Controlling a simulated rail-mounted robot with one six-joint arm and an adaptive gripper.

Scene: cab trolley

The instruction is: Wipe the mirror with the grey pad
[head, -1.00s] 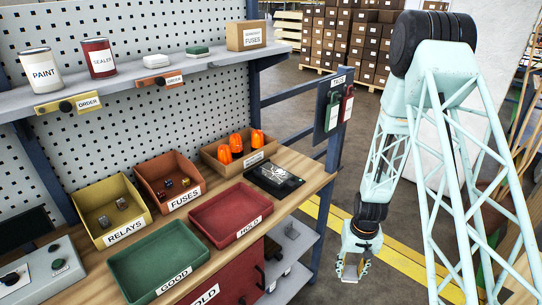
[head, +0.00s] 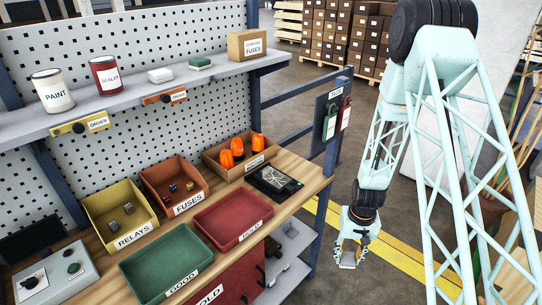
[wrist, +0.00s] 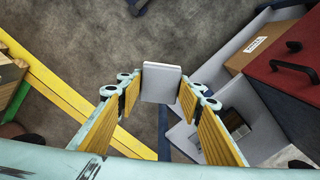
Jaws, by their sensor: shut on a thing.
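My gripper (head: 350,256) hangs low in the aisle, right of the bench end, in the head view. In the wrist view my gripper (wrist: 160,92) is shut on the grey pad (wrist: 161,82), a light rectangular block between the yellow-lined fingers. The pad is above the floor and touches nothing else that I can see. A tall pale panel (head: 448,150) stands behind my arm at the right of the head view. I cannot tell whether it is the mirror, and my arm hides much of it.
The bench (head: 318,182) on the left carries the red HOLD tray (head: 235,212), the green GOOD tray (head: 160,272) and several bins. Lower shelves (wrist: 260,140) lie close to the right of my gripper. Floor is clear around the yellow line (head: 400,258).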

